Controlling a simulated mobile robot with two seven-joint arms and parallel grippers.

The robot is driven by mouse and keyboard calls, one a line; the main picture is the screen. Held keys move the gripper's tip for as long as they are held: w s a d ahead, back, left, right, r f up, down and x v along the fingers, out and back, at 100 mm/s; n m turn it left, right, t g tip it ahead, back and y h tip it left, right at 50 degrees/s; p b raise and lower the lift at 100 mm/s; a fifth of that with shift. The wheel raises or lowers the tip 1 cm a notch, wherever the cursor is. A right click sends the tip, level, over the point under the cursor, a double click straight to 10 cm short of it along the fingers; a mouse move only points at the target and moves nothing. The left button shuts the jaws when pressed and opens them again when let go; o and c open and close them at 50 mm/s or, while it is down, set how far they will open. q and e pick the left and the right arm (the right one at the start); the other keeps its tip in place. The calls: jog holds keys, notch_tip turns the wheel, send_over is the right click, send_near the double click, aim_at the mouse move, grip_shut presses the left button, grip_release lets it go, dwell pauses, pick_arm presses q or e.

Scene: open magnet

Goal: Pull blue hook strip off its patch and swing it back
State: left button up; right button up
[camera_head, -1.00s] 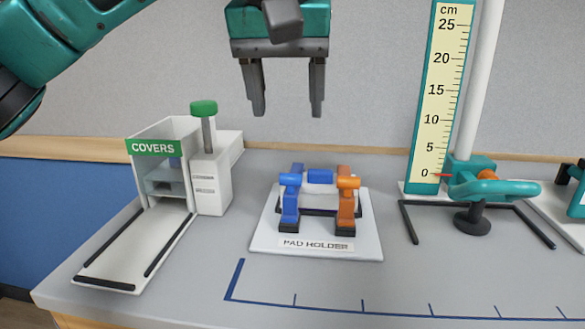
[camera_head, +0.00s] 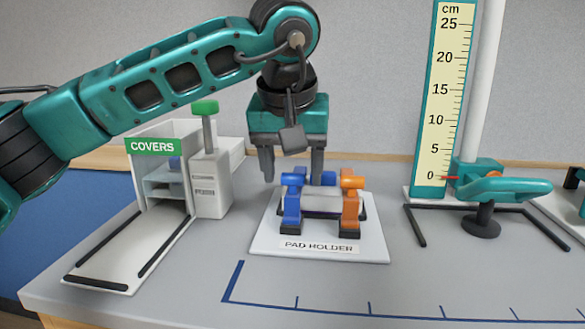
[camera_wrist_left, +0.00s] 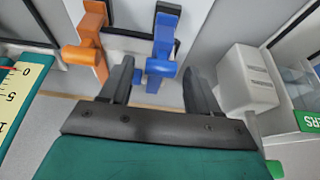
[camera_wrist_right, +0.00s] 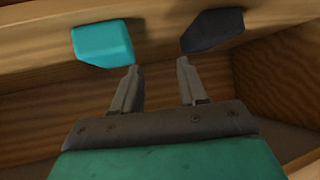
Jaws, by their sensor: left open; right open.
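The blue hook strip (camera_head: 292,208) lies over the left side of a grey pad (camera_head: 321,202) on the white pad holder (camera_head: 266,238), with a round blue knob at its top end. A matching orange strip (camera_head: 350,208) lies over the right side. My left gripper (camera_head: 293,176) is open, fingers down, just above and behind the strips. In the left wrist view the blue strip (camera_wrist_left: 163,42) and its knob show between and beyond the open fingers (camera_wrist_left: 159,68); the orange strip (camera_wrist_left: 90,40) is outside them. My right gripper (camera_wrist_right: 157,69) is open and empty, away from the holder. The blue strip's patch is hidden.
A white COVERS dispenser (camera_head: 212,190) with a green knob stands left of the holder. A centimetre scale (camera_head: 436,100) and a teal-handled stand (camera_head: 490,190) are at right. The counter front is clear. Near my right gripper are wooden walls, a turquoise block (camera_wrist_right: 103,42) and a dark block (camera_wrist_right: 212,30).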

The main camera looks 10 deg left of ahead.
pick_arm(q)
grip_shut()
dwell(0.6)
